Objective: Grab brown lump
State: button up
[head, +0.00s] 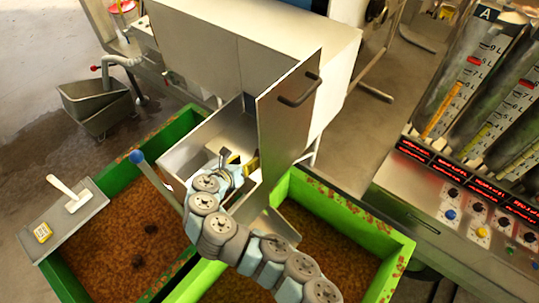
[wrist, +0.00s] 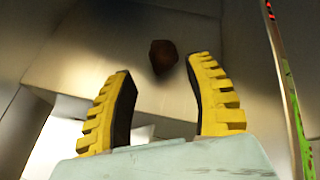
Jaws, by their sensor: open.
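In the wrist view a small brown lump (wrist: 163,56) lies on the pale metal floor of a box-like compartment. My gripper (wrist: 165,85) is open, its two yellow ribbed fingers spread apart. The lump shows beyond the fingertips, nearer the right finger, with nothing between the fingers. In the head view my gripper (head: 240,160) reaches into the open metal compartment (head: 190,157). The lump does not show there; my arm and the compartment hide it.
An open door with a dark handle (head: 298,90) stands right of my gripper. Green bins of brown material, left (head: 187,121) and right (head: 395,246), flank the compartment. A blue-knobbed lever (head: 137,157) stands to the left. A control panel (head: 470,205) stands at the right.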

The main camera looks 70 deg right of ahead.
aim_at(256, 154)
jog(key=shift+s+d+f, duration=0.2)
jog(key=shift+d+f, duration=0.05)
jog(key=shift+d, duration=0.05)
jog(key=shift+p+x, duration=1.1)
jog(key=shift+x, duration=1.6)
jog(key=shift+w+d+f, duration=0.1)
jog(key=shift+d+f, duration=0.2)
jog(key=shift+d, duration=0.3)
jog(key=c, duration=0.9)
jog(key=shift+o, duration=0.2)
